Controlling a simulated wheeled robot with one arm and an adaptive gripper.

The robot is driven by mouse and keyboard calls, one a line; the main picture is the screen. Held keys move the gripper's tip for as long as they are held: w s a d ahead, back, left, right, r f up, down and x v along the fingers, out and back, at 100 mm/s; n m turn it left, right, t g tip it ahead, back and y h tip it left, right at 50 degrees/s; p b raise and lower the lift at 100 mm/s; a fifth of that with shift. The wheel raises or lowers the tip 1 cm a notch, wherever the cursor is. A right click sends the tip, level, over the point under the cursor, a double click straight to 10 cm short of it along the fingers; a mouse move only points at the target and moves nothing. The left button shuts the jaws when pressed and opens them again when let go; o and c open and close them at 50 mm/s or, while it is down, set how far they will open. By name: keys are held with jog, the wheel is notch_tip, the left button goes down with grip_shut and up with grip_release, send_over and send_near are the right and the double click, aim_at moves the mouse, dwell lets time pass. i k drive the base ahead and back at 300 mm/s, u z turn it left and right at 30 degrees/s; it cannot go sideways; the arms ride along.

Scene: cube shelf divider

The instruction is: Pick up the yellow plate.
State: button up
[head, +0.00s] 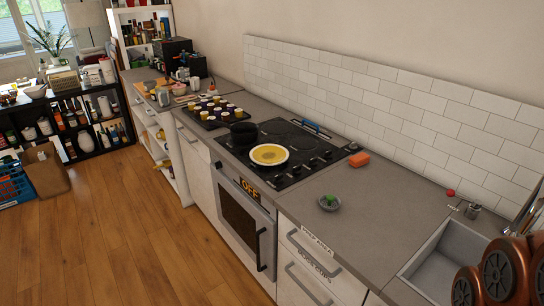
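The yellow plate (269,155) is round, with a pale rim and a yellow centre. It lies flat on the black stovetop (290,170), near the front edge. A dark pot (243,133) stands just to its left and behind it. My gripper is not in view, so its place relative to the plate cannot be seen.
A dark tray (211,112) with several cups is to the left. A sink (445,270) is at the right. The wooden floor before the counter is clear.

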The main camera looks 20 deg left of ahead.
aim_at(267, 154)
jog(key=u, duration=0.35)
jog(key=k, duration=0.45)
jog(key=u, duration=1)
jog(key=k, duration=0.9)
jog(key=u, duration=0.9)
jog(key=i, duration=3.2)
jog(key=z, duration=0.45)
jog(key=i, duration=1.6)
jog(key=z, duration=1.8)
jog(key=i, duration=0.9)
jog(key=z, duration=0.9)
jog(key=i, duration=0.25)
jog(key=z, duration=0.15)
